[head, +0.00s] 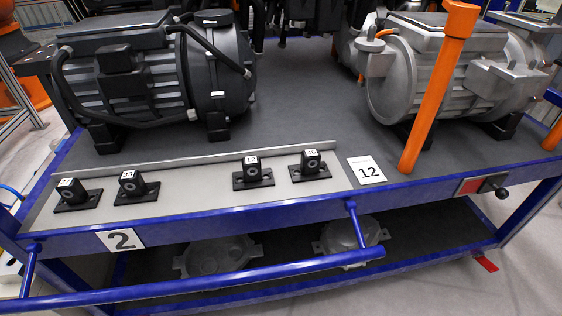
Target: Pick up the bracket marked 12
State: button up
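Four small black brackets, each an upright block on a flat base with a white label on top, stand in a row on the light grey strip (215,184) at the cart's front edge. They are the far left bracket (77,198), the second bracket (134,190), the third bracket (253,176) and the right bracket (310,168). My gripper is not in view.
A dark motor unit (130,90) stands behind the brackets at left, a silver one (430,70) at right. An orange post (437,95) rises right of the card. A blue rail (220,278) runs in front. There is a wider gap between the second and third brackets.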

aim_at(252, 174)
jog(key=i+j, duration=0.1)
jog(key=j, duration=0.6)
jog(key=i+j+z, duration=0.1)
jog(key=j, duration=0.6)
jog(key=i+j, duration=0.1)
jog(key=j, duration=0.6)
jog(key=i+j, duration=0.1)
jog(key=j, duration=0.25)
jog(key=i+j, duration=0.15)
jog(key=j, duration=0.2)
jog(key=i+j+z, duration=0.1)
jog(key=j, duration=0.25)
jog(key=i, duration=0.25)
